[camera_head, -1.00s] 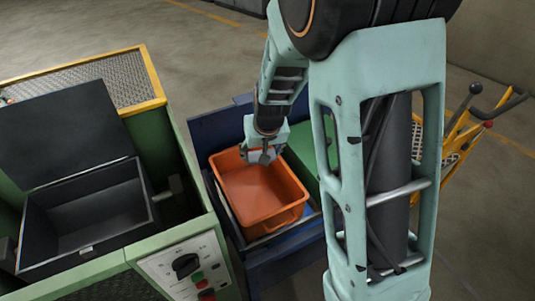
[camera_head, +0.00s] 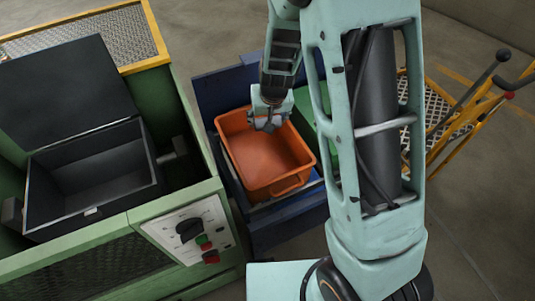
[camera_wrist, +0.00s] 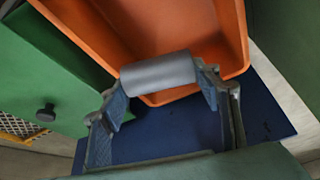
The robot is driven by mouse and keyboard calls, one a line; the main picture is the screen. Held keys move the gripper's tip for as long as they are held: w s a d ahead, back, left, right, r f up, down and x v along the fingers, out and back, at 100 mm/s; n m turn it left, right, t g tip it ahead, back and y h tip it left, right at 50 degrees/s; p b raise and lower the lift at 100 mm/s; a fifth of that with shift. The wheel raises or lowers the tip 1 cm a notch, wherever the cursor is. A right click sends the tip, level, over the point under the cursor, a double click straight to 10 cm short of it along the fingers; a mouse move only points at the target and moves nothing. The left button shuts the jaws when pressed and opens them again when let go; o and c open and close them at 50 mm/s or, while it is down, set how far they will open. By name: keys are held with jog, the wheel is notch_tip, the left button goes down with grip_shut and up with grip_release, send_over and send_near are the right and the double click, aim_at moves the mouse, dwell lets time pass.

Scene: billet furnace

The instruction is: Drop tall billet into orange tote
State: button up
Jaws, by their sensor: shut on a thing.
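The orange tote (camera_head: 262,160) sits in a blue bin right of the green furnace cabinet in the head view. It looks empty inside where I can see. My gripper (camera_head: 268,122) is over the tote's far part. In the wrist view my gripper (camera_wrist: 165,85) is shut on a grey cylindrical billet (camera_wrist: 158,72), held crosswise between the two fingertips. The orange tote (camera_wrist: 225,50) lies beyond the billet there, with its rim edge passing behind it. The billet is too small to make out clearly in the head view.
The green furnace cabinet (camera_head: 110,235) with an open dark box (camera_head: 90,180) and a control panel (camera_head: 190,232) stands at left. A blue bin (camera_head: 222,92) surrounds the tote. A yellow-framed cart (camera_head: 480,105) stands at right.

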jog(key=shift+w+f+b, duration=0.1)
jog(key=shift+f+b, duration=0.2)
jog(key=shift+f, duration=0.35)
jog(key=o, duration=1.9)
jog(key=shift+c, duration=0.2)
jog(key=shift+o, duration=0.9)
jog(key=shift+s, duration=0.2)
jog(key=v, duration=1.2)
jog(key=shift+w, duration=0.1)
